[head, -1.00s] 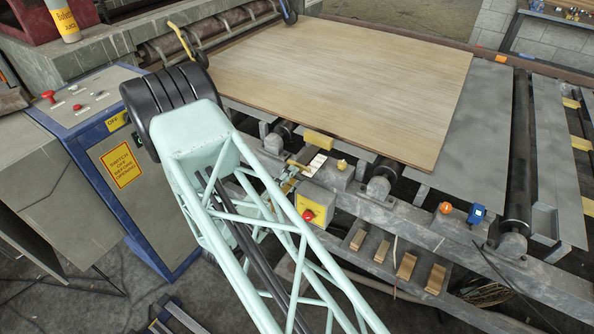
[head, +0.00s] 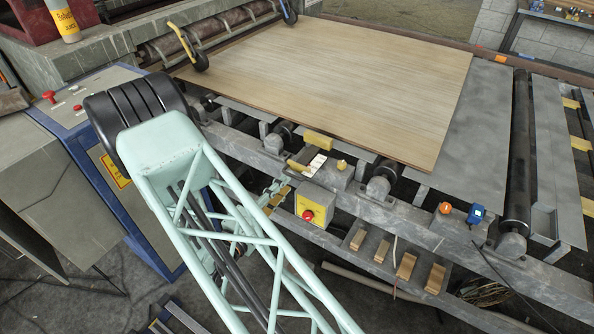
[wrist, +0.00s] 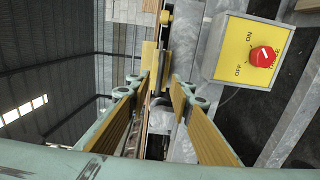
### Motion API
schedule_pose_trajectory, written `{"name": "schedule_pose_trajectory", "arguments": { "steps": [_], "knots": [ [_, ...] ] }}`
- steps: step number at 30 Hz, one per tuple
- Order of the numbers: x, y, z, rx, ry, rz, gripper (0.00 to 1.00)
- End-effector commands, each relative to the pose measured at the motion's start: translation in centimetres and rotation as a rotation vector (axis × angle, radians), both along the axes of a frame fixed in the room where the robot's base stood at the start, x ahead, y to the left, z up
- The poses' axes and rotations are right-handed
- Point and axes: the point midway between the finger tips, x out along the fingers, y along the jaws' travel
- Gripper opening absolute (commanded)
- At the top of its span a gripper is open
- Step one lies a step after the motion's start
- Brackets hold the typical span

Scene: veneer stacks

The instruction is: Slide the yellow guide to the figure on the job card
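A yellow block (head: 318,140) sits at the near edge of the sheet, and a smaller yellow piece (head: 297,165) lies just below it, beside a white marked plate (head: 315,165). I cannot tell for sure which yellow piece is the guide. My gripper (head: 272,198) is to the lower left of these, partly hidden by my arm. In the wrist view my gripper (wrist: 160,92) is open, its tan pads apart, with a yellow piece (wrist: 149,55) ahead of the fingertips. No job card is legible.
A yellow switch box with a red button (head: 308,214) stands close to my gripper; it also shows in the wrist view (wrist: 250,52). A large veneer sheet (head: 340,85) covers the rollers. A blue cabinet (head: 100,140) stands at left.

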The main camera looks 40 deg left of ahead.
Motion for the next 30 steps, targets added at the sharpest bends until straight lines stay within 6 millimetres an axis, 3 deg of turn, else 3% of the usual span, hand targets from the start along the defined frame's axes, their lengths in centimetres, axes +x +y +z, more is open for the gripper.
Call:
{"name": "schedule_pose_trajectory", "arguments": {
  "steps": [10, 30],
  "knots": [
    [-1.8, -0.1, 0.0, 0.001, 0.000, 0.000, 0.20],
    [-1.8, 0.0, 0.1, 0.004, 0.000, 0.000, 0.20]
  ]
}}
